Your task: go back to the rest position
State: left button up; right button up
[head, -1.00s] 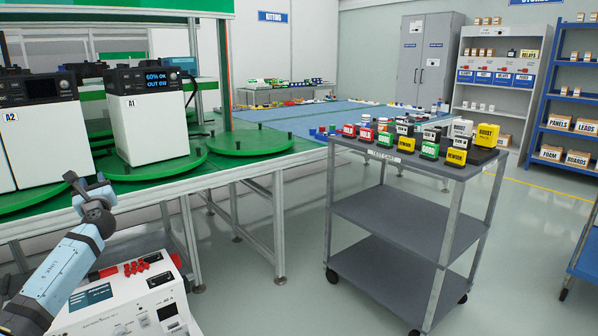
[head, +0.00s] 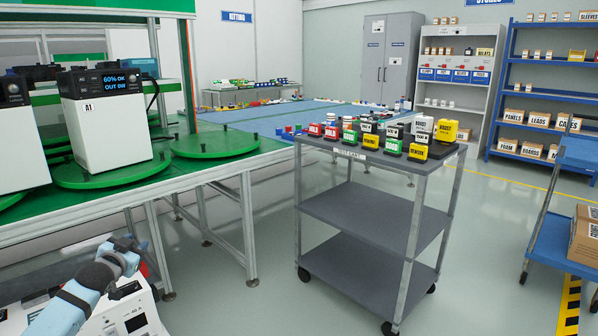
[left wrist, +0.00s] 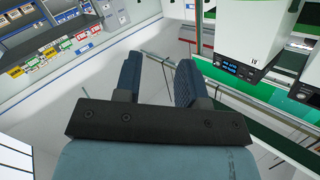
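My right gripper is in neither view.
A grey test cart (head: 375,160) carrying several coloured blocks stands right of the bench. The white A1 unit (head: 100,125) sits on a green turntable (head: 125,172). A blue cart with cartons (head: 585,240) is at the right edge. Floor between the carts is clear.

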pick_arm(q)
jog(key=s+d+f+m+g+h, duration=0.1)
jog(key=s+d+f+h, duration=0.3)
jog(key=s+d, duration=0.9)
jog(key=s+d+f+m+g+h, duration=0.1)
jog(key=s+d+f+h, duration=0.3)
jog(key=s+d, duration=0.9)
jog(key=s+d+r+n+h, duration=0.2)
jog(key=s+d+r, duration=0.6)
jog(key=s+d, duration=0.35)
notch_tip(320, 180, up, 11)
jog(key=a+y+p, duration=0.2)
jog(key=y+p, duration=0.1)
jog(key=p, duration=2.1)
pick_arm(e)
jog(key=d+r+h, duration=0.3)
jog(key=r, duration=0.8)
pick_arm(q)
jog(key=s+a+r+g+y+p, duration=0.1)
jog(key=s+a+g+y+p, duration=0.1)
jog(key=p, duration=1.6)
jog(key=shift+s+a+r+n+g+y, duration=0.3)
jog(key=shift+s+a+g, duration=0.65)
jog(key=shift+a, duration=0.9)
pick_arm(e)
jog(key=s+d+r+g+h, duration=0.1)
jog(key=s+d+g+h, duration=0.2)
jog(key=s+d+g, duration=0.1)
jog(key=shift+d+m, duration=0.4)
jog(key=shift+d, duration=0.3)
